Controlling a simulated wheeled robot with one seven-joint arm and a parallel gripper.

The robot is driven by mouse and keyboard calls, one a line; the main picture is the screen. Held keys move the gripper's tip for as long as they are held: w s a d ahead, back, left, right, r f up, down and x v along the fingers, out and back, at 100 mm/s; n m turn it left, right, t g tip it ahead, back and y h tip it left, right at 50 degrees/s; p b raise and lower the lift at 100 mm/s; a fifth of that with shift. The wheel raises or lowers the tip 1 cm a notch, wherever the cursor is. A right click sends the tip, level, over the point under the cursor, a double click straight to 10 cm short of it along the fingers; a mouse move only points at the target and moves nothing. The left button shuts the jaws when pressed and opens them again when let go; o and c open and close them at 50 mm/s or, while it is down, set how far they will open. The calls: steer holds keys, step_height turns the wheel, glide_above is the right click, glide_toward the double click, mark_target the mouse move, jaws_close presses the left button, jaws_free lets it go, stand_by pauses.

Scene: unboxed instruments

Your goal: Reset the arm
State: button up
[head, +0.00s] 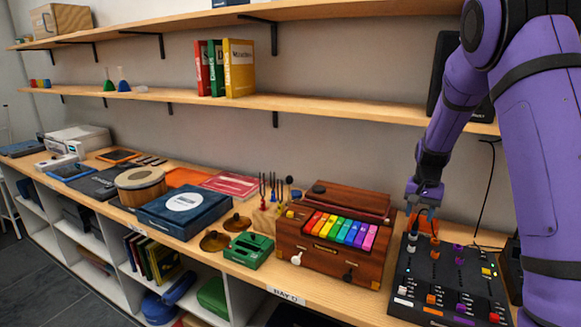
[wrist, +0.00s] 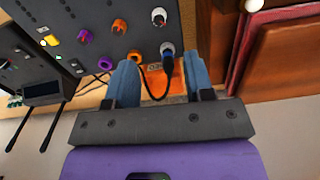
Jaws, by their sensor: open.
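My gripper (head: 427,208) is at the end of my purple arm (head: 455,110), low over the back edge of the black control box (head: 450,285). In the wrist view its two blue-grey fingers (wrist: 160,78) are apart. A grey-and-dark plug (wrist: 168,55) with a black cable (wrist: 150,92) shows between the fingers, nearer the right one. The plug stands at the edge of the black box (wrist: 105,20). I cannot tell whether either finger touches the plug or cable. An orange patch (wrist: 165,88) lies behind, on the counter.
A wooden instrument box with rainbow keys (head: 340,229) stands left of the black box, close to my gripper. A green device (head: 248,250) and a blue box (head: 185,210) lie further left. Wooden shelves (head: 340,108) overhang the counter behind the arm. The dark floor (head: 60,285) is clear at front left.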

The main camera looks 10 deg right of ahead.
steer(key=s+a+r+n+t, duration=0.1)
steer(key=s+a+r+n, duration=0.1)
steer(key=s+a+r, duration=0.45)
steer(key=s+a+r+n+t, duration=0.25)
steer(key=s+r, duration=0.55)
steer(key=r, duration=0.4)
steer(key=s+a+r+n+t, duration=0.1)
steer(key=s+a+r, duration=0.1)
steer(key=s, duration=0.8)
steer(key=s+a+r+n, duration=0.2)
steer(key=s+a, duration=0.2)
steer(key=s, duration=0.5)
steer(key=shift+s+t, duration=0.35)
steer(key=shift+s, duration=0.05)
